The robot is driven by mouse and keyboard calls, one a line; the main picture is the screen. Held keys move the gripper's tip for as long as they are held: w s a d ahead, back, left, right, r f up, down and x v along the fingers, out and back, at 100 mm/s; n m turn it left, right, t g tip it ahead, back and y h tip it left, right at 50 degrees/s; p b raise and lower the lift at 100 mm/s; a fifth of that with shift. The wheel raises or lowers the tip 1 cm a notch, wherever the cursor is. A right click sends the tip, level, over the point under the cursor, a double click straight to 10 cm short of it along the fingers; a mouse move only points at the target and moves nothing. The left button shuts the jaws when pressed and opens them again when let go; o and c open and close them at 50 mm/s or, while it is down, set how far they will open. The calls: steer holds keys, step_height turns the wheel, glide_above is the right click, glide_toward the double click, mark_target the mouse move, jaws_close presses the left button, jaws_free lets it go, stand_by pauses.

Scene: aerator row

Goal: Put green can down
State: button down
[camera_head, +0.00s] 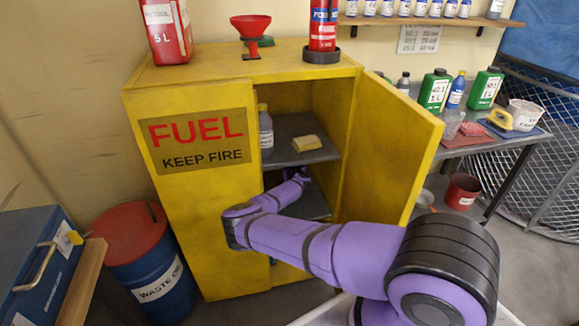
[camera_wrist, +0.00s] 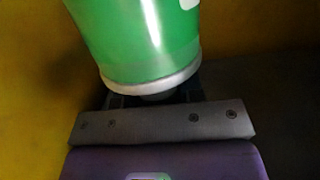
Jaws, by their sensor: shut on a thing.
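A green can (camera_wrist: 140,40) with a pale bottom rim fills the top of the wrist view, upright or nearly so. My gripper (camera_wrist: 155,97) is shut on it near its base; the fingers are mostly hidden beneath the can. In the head view my arm reaches through the open doorway of the yellow fuel cabinet (camera_head: 200,200), below its upper shelf (camera_head: 285,155) and over the lower shelf (camera_head: 312,205). The held can and my gripper are hidden there. I cannot tell whether the can touches the shelf.
The cabinet's open door (camera_head: 400,145) stands right of my arm. A grey bottle (camera_head: 265,130) and a yellow sponge-like block (camera_head: 306,143) sit on the upper shelf. Other green cans (camera_head: 435,90) stand on the bench at right. A blue waste drum (camera_head: 160,275) stands left.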

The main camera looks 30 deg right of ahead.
steer(key=c, duration=0.8)
jaws_free()
steer(key=shift+o, duration=0.2)
steer(key=shift+s+a+r, duration=0.1)
steer(key=shift+s+r, duration=0.05)
steer(key=shift+s, duration=0.15)
steer(key=v, duration=1.1)
steer(key=shift+s, duration=0.2)
